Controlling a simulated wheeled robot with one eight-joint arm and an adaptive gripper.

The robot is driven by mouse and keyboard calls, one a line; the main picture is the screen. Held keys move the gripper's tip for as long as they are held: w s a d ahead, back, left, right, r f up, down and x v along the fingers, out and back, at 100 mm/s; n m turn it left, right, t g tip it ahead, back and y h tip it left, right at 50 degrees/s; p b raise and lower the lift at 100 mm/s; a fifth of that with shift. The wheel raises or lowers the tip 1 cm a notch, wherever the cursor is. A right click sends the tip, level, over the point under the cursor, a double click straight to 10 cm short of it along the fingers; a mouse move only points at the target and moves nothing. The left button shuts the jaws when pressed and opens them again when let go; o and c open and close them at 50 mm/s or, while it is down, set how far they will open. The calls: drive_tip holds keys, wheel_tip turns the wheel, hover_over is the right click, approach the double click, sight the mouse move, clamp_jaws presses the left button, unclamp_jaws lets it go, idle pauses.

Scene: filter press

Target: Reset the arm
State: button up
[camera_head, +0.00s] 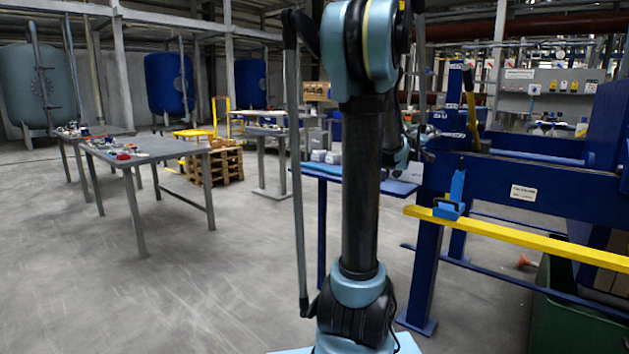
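My arm (362,190) rises through the middle of the camera_head view, with a black tube between teal joints. Its upper joint (372,48) is at the top edge. Beyond the tube, a teal wrist part (397,150) of the same arm shows in front of the blue frame. My gripper (428,138) seems to be the small dark part at its right, near the blue press frame. It is too small and too covered to tell whether its fingers are open or shut, or whether it touches anything. No held object can be made out.
The blue press frame (520,185) with a yellow rail (520,238) fills the right side. A blue scraper-like tool (455,190) stands on the rail. A green bin (570,315) is below. A grey table (165,146) with small items stands left.

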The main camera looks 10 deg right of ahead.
drive_tip(key=s+a+f+g+y, duration=0.3)
drive_tip(key=s+a+f, duration=0.7)
drive_tip(key=a, duration=0.4)
drive_tip(key=s+a+f+g+y, duration=0.3)
drive_tip(key=s+a+f+y, duration=0.3)
drive_tip(key=s+a+f, duration=0.4)
drive_tip(key=s+a+f+n+g+y, duration=0.1)
drive_tip(key=s+a+f+g+y, duration=0.2)
drive_tip(key=s+a+f, duration=0.8)
drive_tip(key=s+a+y, duration=0.1)
drive_tip(key=s+a, duration=0.2)
drive_tip(key=a, duration=0.5)
drive_tip(key=shift+s+y, duration=0.35)
drive_tip(key=shift+y, duration=0.05)
drive_tip(key=shift+w+f+g, duration=0.15)
drive_tip(key=shift+w+g, duration=0.15)
drive_tip(key=shift+w, duration=0.2)
